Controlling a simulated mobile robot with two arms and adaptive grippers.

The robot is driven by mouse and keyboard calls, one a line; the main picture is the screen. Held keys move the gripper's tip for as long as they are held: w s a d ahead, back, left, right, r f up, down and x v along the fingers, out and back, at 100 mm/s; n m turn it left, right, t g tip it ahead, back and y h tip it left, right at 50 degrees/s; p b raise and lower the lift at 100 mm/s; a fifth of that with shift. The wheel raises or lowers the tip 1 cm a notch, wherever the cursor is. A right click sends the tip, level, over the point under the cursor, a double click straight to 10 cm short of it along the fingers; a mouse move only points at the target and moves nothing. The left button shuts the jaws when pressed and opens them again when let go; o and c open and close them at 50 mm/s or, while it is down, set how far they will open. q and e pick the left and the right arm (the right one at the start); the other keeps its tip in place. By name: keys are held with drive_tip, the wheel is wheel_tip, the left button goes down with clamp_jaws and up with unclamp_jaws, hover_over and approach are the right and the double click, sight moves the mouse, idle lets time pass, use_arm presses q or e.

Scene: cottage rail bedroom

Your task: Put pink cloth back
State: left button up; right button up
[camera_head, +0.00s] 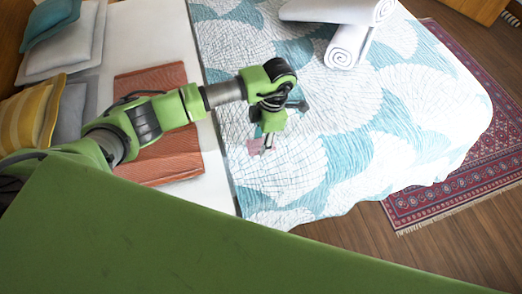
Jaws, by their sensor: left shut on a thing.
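My left gripper (268,141) reaches in from the left over the bed and points down at the patterned cover. It is shut on the pink cloth (255,146), a small piece that shows at and beside the fingertips. The cloth is at or just above the blue and white bed cover (300,175); I cannot tell whether it touches it. My own arm and wrist hide part of the fingers. My right gripper is not in view.
Rolled white towels (347,46) lie at the far side of the bed. An orange-red folded blanket (178,160) lies under my left arm. Pillows, one of them yellow striped (22,122), line the left. A red rug (440,200) lies on the wooden floor at right. The cover's right part is clear.

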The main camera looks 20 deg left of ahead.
sight(261, 140)
use_arm(q)
drive_tip(key=shift+w+a+f+b, duration=0.25)
drive_tip(key=shift+w+f+b, duration=0.35)
drive_tip(key=shift+f, duration=0.25)
drive_tip(key=shift+w+a+f+b, duration=0.1)
drive_tip(key=shift+w+f+b, duration=0.2)
drive_tip(key=shift+f+b, duration=0.2)
wheel_tip(261, 140, down, 3)
drive_tip(key=shift+w+f+b, duration=0.1)
drive_tip(key=shift+b, duration=0.85)
drive_tip(key=shift+r, duration=0.2)
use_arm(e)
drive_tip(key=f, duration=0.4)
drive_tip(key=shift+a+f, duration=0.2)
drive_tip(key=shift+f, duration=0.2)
use_arm(q)
drive_tip(key=shift+f, duration=0.2)
drive_tip(key=o, duration=1)
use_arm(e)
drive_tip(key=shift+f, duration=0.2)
